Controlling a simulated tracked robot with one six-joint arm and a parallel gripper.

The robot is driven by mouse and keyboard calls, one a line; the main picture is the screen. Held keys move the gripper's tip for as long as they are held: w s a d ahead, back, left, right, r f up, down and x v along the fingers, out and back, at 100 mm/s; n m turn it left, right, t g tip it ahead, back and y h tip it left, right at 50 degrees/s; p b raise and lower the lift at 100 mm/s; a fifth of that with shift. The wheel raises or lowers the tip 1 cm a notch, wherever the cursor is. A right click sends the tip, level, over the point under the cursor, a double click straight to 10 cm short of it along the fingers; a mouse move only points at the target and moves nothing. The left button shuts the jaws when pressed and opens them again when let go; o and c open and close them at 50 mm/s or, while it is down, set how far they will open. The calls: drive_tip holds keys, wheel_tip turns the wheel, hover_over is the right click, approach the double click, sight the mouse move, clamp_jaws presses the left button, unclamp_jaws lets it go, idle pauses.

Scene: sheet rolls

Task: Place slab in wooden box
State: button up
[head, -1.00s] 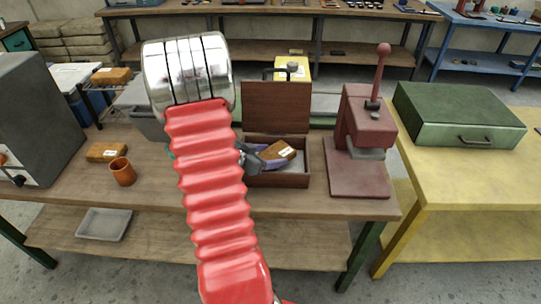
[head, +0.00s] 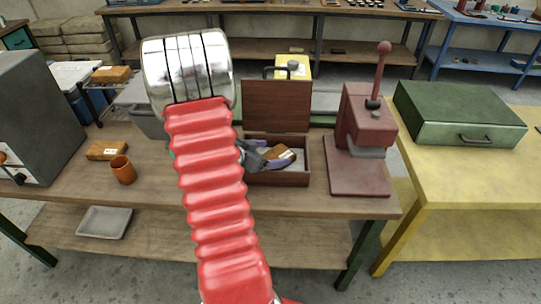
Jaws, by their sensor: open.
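The wooden box (head: 275,178) stands on the workbench with its dark brown lid (head: 276,106) raised at the back. A brown slab with a white label (head: 284,153) is in the box, partly hidden by my gripper. My gripper (head: 278,158) reaches into the box from the left, with its purple fingers open beside the slab. Whether a finger still touches the slab, or how flat it lies, I cannot tell. My red arm hides the bench left of the box.
A red press (head: 362,140) stands close right of the box. An orange cup (head: 123,170) and another brown labelled block (head: 107,150) are on the bench at left. A green case (head: 458,115) sits on the yellow table. The bench front is clear.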

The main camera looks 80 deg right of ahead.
drive_tip(key=v, duration=1.2)
drive_tip(key=shift+w+r, duration=0.1)
drive_tip(key=shift+r, duration=0.05)
idle(0.6)
